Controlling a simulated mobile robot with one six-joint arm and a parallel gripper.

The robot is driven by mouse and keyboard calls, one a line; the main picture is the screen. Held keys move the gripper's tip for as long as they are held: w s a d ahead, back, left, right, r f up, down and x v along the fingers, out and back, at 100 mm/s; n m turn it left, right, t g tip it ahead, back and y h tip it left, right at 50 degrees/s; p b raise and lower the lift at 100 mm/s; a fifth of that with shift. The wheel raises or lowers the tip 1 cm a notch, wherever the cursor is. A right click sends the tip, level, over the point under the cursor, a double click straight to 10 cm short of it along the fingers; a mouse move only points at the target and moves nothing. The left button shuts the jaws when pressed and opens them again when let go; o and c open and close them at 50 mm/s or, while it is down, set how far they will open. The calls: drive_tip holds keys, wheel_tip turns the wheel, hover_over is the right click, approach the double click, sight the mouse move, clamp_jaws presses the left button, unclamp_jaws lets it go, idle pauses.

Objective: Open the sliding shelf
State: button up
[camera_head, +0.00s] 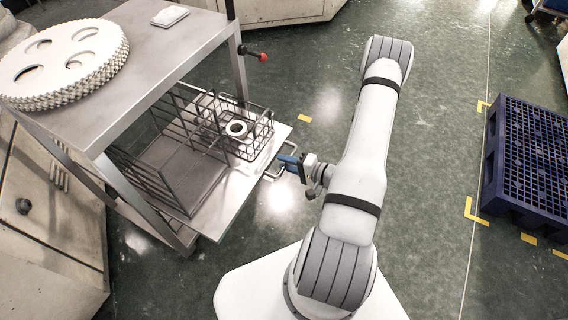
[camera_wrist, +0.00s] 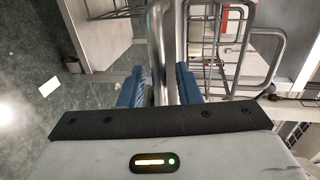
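The sliding shelf (camera_head: 222,205) is a flat metal sheet under the bench top. It sticks out past the bench frame toward my arm, carrying wire baskets. Its handle (camera_head: 272,176) is a metal loop at the outer edge. My gripper (camera_head: 287,161) is at this handle.
The bench top (camera_head: 150,75) holds stacked toothed discs (camera_head: 62,62) and a white pad (camera_head: 170,16). A wire basket (camera_head: 262,128) with white rings stands on the shelf. A red-tipped lever (camera_head: 262,57) sticks out of the bench. A blue pallet (camera_head: 528,155) lies right; floor between is clear.

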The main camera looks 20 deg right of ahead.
drive_tip(key=p+v, duration=0.1)
drive_tip(key=v, duration=0.6)
drive_tip(key=shift+s+d+p, duration=0.25)
drive_tip(key=shift+s+p, duration=0.05)
drive_tip(key=w+d+r+n+g+h+p, duration=0.25)
drive_tip(key=w+r+h+p, duration=0.2)
drive_tip(key=r, duration=0.35)
drive_tip(key=w+d+r+n+g+h+p, duration=0.1)
drive_tip(key=w+d+r+n+h+p, duration=0.2)
drive_tip(key=w+r, duration=0.3)
wheel_tip(320, 180, up, 18)
drive_tip(key=a+n+g+h+p, duration=0.2)
drive_tip(key=h+p, duration=0.2)
drive_tip(key=p, duration=0.1)
drive_tip(key=s+a+r+n+g+y+p, duration=0.1)
drive_tip(key=s+a+r+p, duration=0.3)
drive_tip(key=s+a+r, duration=0.5)
drive_tip(key=s+a+r+n+g+y+p, duration=0.1)
drive_tip(key=s+a+r+n+g+p, duration=0.1)
drive_tip(key=s+a+r, duration=0.7)
wheel_tip(320, 180, up, 5)
drive_tip(key=s+g+p, duration=0.1)
drive_tip(key=p, duration=0.1)
drive_tip(key=shift+s+a+p, duration=0.15)
drive_tip(key=shift+s+p, duration=0.1)
drive_tip(key=shift+p, duration=0.1)
